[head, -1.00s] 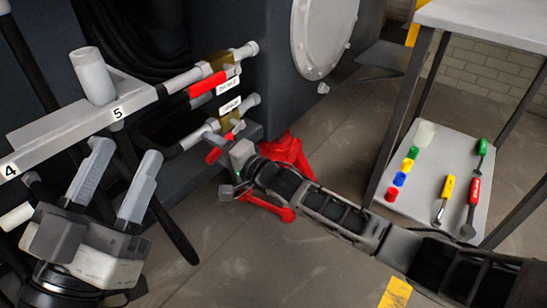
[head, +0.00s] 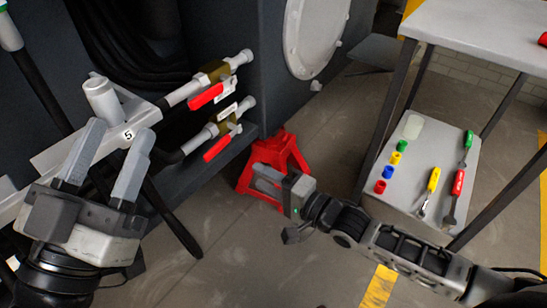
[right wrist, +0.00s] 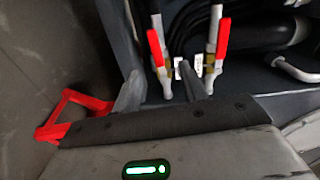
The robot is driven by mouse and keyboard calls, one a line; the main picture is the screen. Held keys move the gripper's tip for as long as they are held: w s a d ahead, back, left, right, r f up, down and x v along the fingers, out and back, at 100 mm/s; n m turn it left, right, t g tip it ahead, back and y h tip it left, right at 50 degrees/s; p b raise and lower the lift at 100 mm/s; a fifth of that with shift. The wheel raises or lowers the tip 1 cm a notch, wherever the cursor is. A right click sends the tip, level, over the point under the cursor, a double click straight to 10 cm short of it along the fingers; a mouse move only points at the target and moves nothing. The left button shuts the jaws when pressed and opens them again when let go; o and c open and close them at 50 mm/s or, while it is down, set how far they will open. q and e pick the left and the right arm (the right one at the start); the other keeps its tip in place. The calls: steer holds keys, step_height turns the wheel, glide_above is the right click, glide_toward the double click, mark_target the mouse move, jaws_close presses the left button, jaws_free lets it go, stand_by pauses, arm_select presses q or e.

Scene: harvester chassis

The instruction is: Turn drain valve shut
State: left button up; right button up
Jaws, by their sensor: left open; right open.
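Two valves with red lever handles sit on grey pipes at the chassis side, the upper handle (head: 205,96) and the lower handle (head: 217,148) in the head view. Both levers lie roughly along their pipes. White tags beside them are too small to read, so I cannot tell which is the drain valve. My right gripper (head: 262,178) is open and empty, right of and below the lower valve, apart from it. The right wrist view shows two red handles (right wrist: 156,48) (right wrist: 222,38) beyond its fingers. My left gripper (head: 119,131) is open near the rail marked 5.
A red jack stand (head: 283,150) stands behind my right gripper. A cart (head: 410,192) at right holds screwdrivers and coloured pieces on its lower shelf. A grey cylinder (head: 102,98) stands on the rail (head: 60,150). Floor between chassis and cart is largely clear.

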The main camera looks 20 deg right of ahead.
steer(key=s+a+r+n+g+h+p, duration=0.1)
steer(key=s+r+n+h+p, duration=0.3)
steer(key=s+r+n+p, duration=0.3)
step_height(320, 180, up, 5)
steer(key=s+p, duration=0.1)
steer(key=p, duration=0.8)
steer(key=shift+s+a+r+n, duration=0.2)
steer(key=shift+s+n, duration=0.1)
steer(key=shift+s, duration=0.1)
steer(key=shift+f, duration=0.1)
